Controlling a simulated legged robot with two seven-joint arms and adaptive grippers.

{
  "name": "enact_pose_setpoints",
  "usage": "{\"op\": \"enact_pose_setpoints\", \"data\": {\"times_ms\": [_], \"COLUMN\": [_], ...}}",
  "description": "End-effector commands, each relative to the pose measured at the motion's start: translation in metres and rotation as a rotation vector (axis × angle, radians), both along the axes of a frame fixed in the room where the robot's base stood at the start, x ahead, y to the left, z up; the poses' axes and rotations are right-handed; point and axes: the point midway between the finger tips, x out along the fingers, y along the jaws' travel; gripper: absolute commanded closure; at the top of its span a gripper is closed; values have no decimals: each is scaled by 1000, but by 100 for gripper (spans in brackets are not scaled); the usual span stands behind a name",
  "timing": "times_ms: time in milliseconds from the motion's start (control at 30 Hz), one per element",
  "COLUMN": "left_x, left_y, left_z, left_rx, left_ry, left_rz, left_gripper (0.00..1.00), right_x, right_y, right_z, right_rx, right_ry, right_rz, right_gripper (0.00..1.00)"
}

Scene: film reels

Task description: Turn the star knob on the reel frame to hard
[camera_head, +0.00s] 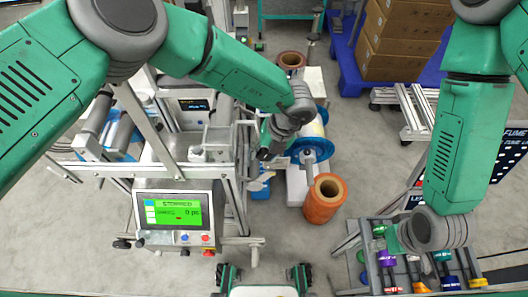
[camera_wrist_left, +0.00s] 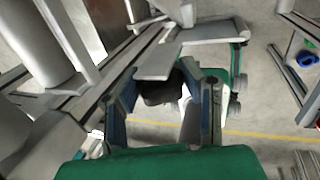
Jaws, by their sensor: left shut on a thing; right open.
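The reel frame (camera_head: 228,183) is the grey metal machine at the left centre of the head view. My left gripper (camera_head: 264,153) is at its right side, pointing down, small in that view. In the left wrist view, my left gripper (camera_wrist_left: 162,84) has its two fingers around a dark knob (camera_wrist_left: 160,93), which I take for the star knob. The gripper is shut on it. The knob's lobes and any hard marking cannot be made out. My right gripper (camera_head: 398,240) is open over the tool cart, mostly hidden by its own wrist.
A screen with a green display (camera_head: 173,213) is on the machine's front. An orange roll (camera_head: 325,199) and a blue-flanged reel (camera_head: 314,149) stand right of the left gripper. The tool cart (camera_head: 350,240) holds several coloured items. Cardboard boxes (camera_head: 398,45) are at the back. Some floor is clear between.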

Motion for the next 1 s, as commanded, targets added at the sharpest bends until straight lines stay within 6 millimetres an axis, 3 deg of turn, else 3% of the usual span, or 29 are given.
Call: {"op": "enact_pose_setpoints", "data": {"times_ms": [233, 267, 300, 333, 700, 867, 1000], "left_x": [-2, -2, -2, -2, 0, 1, 1], "left_y": [-3, -3, -3, -3, -2, -9, -20], "left_z": [0, 0, 0, 0, 4, 26, 55], "left_rx": [1, 1, 1, 1, 3, 3, 2], "left_ry": [3, 3, 3, 3, 0, -1, -2], "left_rz": [-2, -2, -2, -2, -1, -3, -2], "left_gripper": [94, 58, 44, 42, 42, 42, 42], "right_x": [0, 0, 0, 0, -3, -3, -2], "right_y": [0, 0, 0, 0, 1, 1, 1], "right_z": [-1, 0, 0, 0, 0, 1, 1], "right_rx": [0, 0, 0, 0, -1, -1, -1], "right_ry": [0, 0, 0, 0, -2, -3, -3], "right_rz": [0, 0, 0, 0, 0, 0, 0], "right_gripper": [54, 54, 54, 54, 54, 54, 54]}}
